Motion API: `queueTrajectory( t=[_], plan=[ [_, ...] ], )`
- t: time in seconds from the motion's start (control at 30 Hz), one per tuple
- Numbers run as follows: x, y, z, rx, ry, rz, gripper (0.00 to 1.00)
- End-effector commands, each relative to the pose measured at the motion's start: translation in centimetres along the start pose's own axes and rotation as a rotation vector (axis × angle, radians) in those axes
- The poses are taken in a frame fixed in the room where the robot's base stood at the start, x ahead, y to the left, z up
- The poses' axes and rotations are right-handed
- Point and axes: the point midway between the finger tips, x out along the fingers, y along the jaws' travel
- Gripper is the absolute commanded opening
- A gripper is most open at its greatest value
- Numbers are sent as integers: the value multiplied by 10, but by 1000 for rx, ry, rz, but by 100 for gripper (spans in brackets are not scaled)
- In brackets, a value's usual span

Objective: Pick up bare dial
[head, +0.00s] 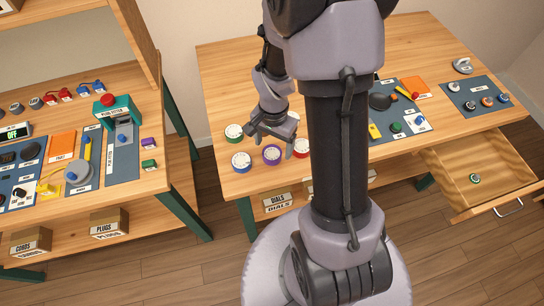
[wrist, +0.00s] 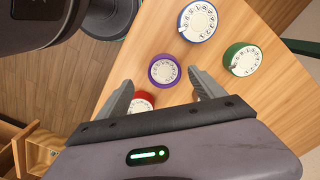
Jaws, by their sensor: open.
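Several round dials with white number faces lie on the wooden table. The purple-rimmed dial (head: 271,154) shows between my fingers in the wrist view (wrist: 163,70), apart from both. No small dark piece is visible on its rim, unlike the blue-rimmed dial (wrist: 198,20) and green-rimmed dial (wrist: 243,60). The red-rimmed dial (wrist: 140,102) is partly hidden by my left finger. The head view also shows the green dial (head: 234,132) and blue dial (head: 241,161). My gripper (head: 270,140) is open and empty above the purple dial. Which dial is the bare one is not certain.
A box labelled dials (head: 277,202) sits under the table's front edge. An open drawer (head: 480,172) at right holds a small green-rimmed part. Blue mats with parts lie right of my arm. A second workbench (head: 150,182) stands left. Table behind the dials is clear.

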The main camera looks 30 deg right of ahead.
Motion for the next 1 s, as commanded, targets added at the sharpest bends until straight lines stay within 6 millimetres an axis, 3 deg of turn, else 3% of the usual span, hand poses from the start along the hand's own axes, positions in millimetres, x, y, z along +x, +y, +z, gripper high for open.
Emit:
queueTrajectory(
  t=[0.23, 0.43, 0.8, 1.0],
  plan=[
    [48, -4, 1, 1, -1, 1, 78],
    [47, -4, 0, 1, 0, 0, 78],
    [47, -4, 0, 0, 0, 0, 9],
    [46, -4, 0, 0, 0, 0, 8]
  ],
)
